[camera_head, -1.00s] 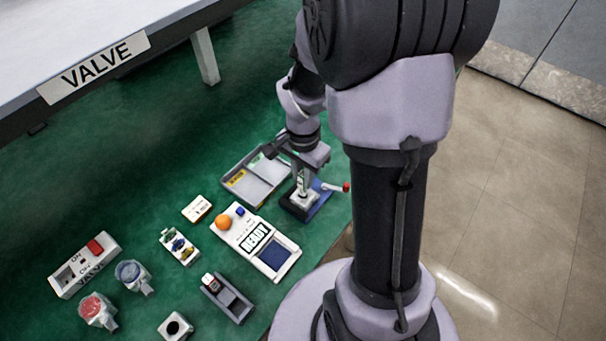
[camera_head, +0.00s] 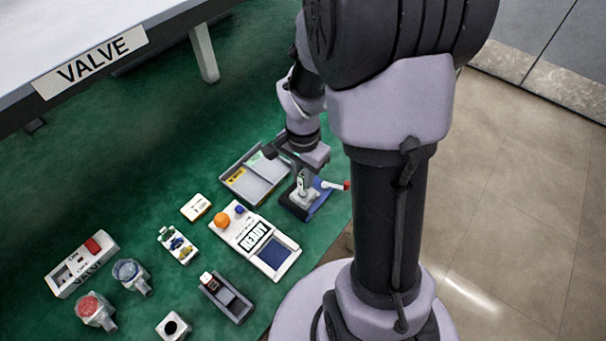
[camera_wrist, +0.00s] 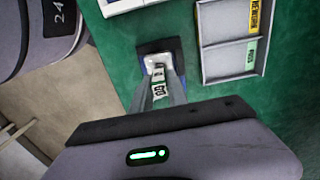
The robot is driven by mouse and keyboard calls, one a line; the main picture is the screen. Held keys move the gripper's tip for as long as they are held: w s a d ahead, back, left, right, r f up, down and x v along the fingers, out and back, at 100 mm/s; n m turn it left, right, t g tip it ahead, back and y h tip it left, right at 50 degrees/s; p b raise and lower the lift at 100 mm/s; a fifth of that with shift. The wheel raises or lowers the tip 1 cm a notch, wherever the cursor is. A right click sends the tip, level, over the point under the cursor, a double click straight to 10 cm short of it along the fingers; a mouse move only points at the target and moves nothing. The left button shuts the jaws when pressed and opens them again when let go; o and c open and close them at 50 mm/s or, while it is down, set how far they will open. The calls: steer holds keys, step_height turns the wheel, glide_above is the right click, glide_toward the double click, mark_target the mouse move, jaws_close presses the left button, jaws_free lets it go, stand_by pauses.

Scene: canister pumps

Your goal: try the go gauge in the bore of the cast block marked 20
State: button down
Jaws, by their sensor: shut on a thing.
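My gripper (camera_head: 302,172) is shut on the go gauge and points down at the fixture. The go gauge (camera_wrist: 159,88) shows between the fingers in the wrist view, with its GO label facing the camera. The pale cast block (camera_wrist: 156,60) sits in the dark fixture, directly under the gauge; it also shows in the head view (camera_head: 296,200). The gauge's lower end is at the block's top. I cannot tell how deep it is in the bore, and the mark on this block is not readable.
A red-tipped lever (camera_head: 346,186) sticks out right of the fixture. A divided tray (camera_head: 228,184) with yellow and green labels lies behind it. A READY device (camera_head: 285,268), a dark holder (camera_head: 236,313) and another block with a dark bore (camera_head: 173,328) stand nearer on the green mat.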

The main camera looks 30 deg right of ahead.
steer(key=shift+f+b, duration=0.75)
steer(key=shift+f, duration=0.1)
steer(key=shift+r, duration=0.1)
stand_by(0.7)
steer(key=shift+r+p, duration=1.1)
steer(key=shift+r, duration=0.15)
step_height(320, 180, up, 5)
steer(key=p, duration=0.4)
